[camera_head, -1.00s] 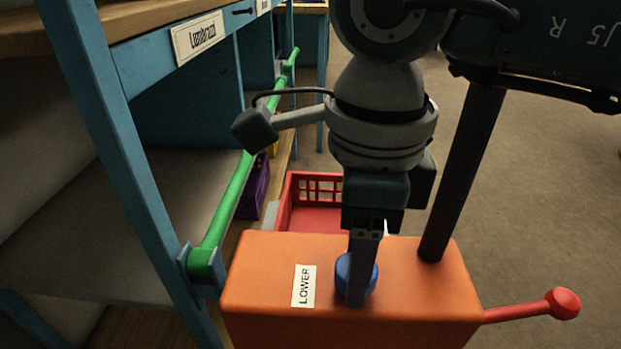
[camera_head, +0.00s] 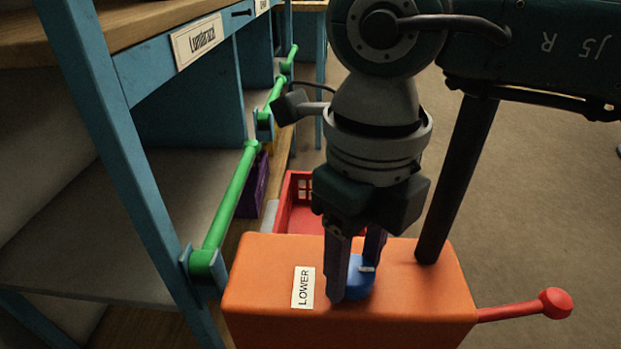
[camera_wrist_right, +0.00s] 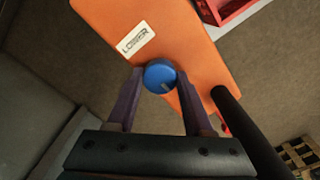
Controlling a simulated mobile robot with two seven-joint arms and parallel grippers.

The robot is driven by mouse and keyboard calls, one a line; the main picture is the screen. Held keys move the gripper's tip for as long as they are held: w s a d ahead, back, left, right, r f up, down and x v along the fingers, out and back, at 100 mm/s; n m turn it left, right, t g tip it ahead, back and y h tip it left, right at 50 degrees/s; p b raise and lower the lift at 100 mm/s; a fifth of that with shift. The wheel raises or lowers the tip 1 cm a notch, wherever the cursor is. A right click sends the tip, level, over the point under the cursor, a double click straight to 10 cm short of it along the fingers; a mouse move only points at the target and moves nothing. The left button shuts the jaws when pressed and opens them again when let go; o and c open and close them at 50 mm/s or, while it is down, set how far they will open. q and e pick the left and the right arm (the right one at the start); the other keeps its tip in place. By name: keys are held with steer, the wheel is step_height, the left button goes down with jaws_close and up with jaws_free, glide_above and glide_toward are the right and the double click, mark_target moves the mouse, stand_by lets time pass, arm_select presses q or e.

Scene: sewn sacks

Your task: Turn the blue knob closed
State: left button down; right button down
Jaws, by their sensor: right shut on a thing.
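The blue knob (camera_head: 360,280) sits on top of an orange box (camera_head: 260,275) beside a white label reading LOWER (camera_head: 303,287). My right gripper (camera_head: 356,275) points down at the box with its two fingers on either side of the knob, shut on it. In the right wrist view the knob (camera_wrist_right: 160,76) shows between the fingertips (camera_wrist_right: 158,80), with a dark mark on its lower right part. The left finger hides part of the knob in the head view. My left gripper is in neither view.
A red lever (camera_head: 530,306) sticks out from the box's right side, and a dark post (camera_head: 460,175) rises from its top. A red crate (camera_head: 298,205) stands behind. A blue shelf frame with green rails (camera_head: 232,196) is at left. Open floor lies right.

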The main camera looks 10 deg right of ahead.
mark_target(353, 271)
stand_by(0.4)
steer(key=shift+c, duration=1.4)
jaws_free()
steer(key=shift+r, duration=0.1)
steer(key=shift+r, duration=0.35)
step_height(353, 271, up, 9)
steer(key=p, duration=0.1)
steer(key=shift+p, duration=0.35)
steer(key=shift+a, duration=0.1)
